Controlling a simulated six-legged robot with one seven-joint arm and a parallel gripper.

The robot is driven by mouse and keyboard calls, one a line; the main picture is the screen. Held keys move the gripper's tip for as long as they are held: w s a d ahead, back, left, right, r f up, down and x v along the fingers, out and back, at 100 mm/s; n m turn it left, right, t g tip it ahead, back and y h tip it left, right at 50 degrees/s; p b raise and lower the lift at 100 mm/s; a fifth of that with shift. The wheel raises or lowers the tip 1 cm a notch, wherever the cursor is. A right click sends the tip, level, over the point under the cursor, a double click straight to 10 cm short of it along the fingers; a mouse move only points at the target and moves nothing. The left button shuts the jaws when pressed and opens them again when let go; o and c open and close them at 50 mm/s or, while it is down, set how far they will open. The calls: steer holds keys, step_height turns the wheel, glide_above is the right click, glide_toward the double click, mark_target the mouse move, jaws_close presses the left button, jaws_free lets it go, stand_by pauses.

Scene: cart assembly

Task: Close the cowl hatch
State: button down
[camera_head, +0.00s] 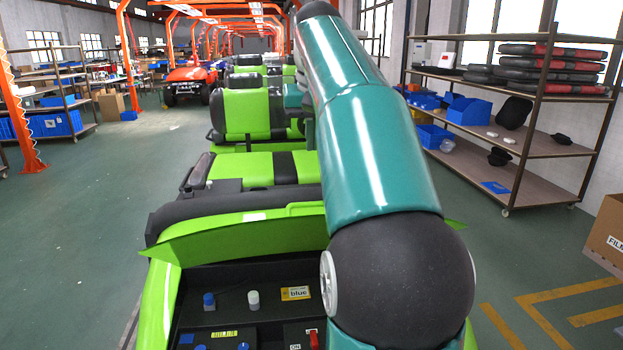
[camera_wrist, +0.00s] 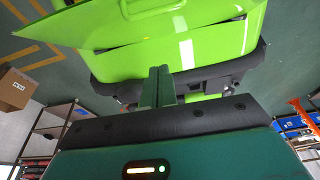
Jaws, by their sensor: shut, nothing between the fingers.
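The green cart cowl (camera_head: 165,291) is in front of me in the head view. Its dark compartment (camera_head: 255,268) is uncovered, with controls inside. A green panel with pointed side tips, seemingly the raised cowl hatch (camera_head: 240,238), stands along the compartment's far edge. In the wrist view a green pointed panel, likely the hatch (camera_wrist: 75,28), crosses the top, with green bodywork (camera_wrist: 210,45) below it. My gripper (camera_wrist: 161,76) is shut and empty, with its tips in front of the green bodywork. I cannot tell whether they touch it. My arm hides the gripper and the hatch's right part in the head view.
A blue knob (camera_head: 209,300), a white knob (camera_head: 253,298), a yellow label (camera_head: 295,293) and a red switch (camera_head: 314,338) sit in the compartment. Green seats (camera_head: 250,112) are behind. A shelf rack (camera_head: 515,145) and a cardboard box (camera_head: 606,238) stand right. Floor at left is clear.

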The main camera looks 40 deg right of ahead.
step_height(320, 180, down, 9)
steer(key=shift+a, duration=0.15)
stand_by(0.4)
steer(key=shift+s+a+r, duration=0.1)
steer(key=shift+s, duration=0.05)
